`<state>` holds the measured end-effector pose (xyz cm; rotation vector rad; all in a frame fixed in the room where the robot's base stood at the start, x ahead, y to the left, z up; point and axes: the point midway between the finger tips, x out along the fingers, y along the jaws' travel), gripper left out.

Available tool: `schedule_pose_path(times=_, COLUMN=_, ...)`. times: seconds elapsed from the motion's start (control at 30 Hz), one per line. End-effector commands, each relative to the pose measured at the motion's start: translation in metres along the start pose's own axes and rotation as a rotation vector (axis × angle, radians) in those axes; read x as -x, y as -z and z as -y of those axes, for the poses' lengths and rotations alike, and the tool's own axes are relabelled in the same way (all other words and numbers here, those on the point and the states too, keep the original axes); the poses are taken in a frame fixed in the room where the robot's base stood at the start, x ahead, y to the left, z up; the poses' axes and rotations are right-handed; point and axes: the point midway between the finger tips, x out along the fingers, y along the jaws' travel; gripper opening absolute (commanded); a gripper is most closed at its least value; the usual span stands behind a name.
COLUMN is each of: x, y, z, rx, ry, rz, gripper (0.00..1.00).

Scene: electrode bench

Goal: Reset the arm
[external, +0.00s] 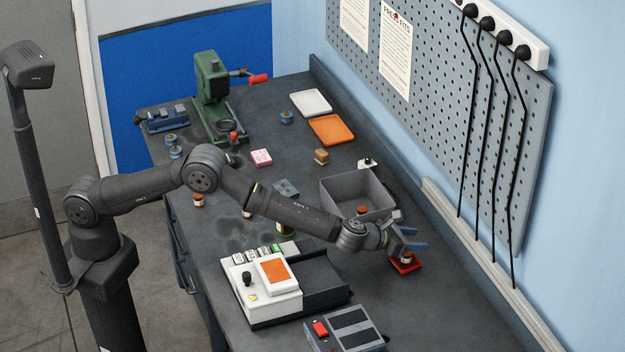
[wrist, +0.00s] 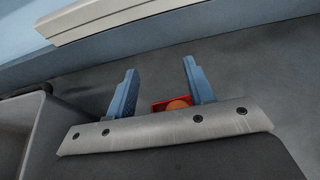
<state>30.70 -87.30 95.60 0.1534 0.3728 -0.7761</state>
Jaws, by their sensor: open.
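My gripper (external: 414,238) is at the right side of the bench, low over a small red tray (external: 407,266). A small brown bottle or jar with an orange-brown top (external: 407,257) stands in the red tray. In the wrist view, my gripper (wrist: 160,86) has its two blue fingers spread apart. The red tray (wrist: 158,105) and the round orange-brown top (wrist: 178,104) show beyond the palm, near the right finger and partly hidden. Nothing is seen held between the fingers. My arm stretches from its base at the left across the bench.
A grey bin (external: 335,191) stands just behind my gripper. A white device with an orange screen (external: 262,287) and a grey box with a red switch (external: 345,331) stand in front. A green press (external: 212,95) is at the back. The wall ledge (external: 490,268) runs along the right.

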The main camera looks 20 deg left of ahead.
Motion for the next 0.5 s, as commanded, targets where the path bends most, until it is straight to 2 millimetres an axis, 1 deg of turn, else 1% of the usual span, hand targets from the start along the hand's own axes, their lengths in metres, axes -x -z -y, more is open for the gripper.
schedule_pose_path(times=0.03, x=0.008, y=-0.006, z=0.004, rx=-0.001, ry=0.002, rz=0.000, gripper=0.48)
schedule_pose_path(times=0.5, x=0.090, y=-0.024, z=0.050, rx=-0.001, ry=0.003, rz=0.001, gripper=0.48)
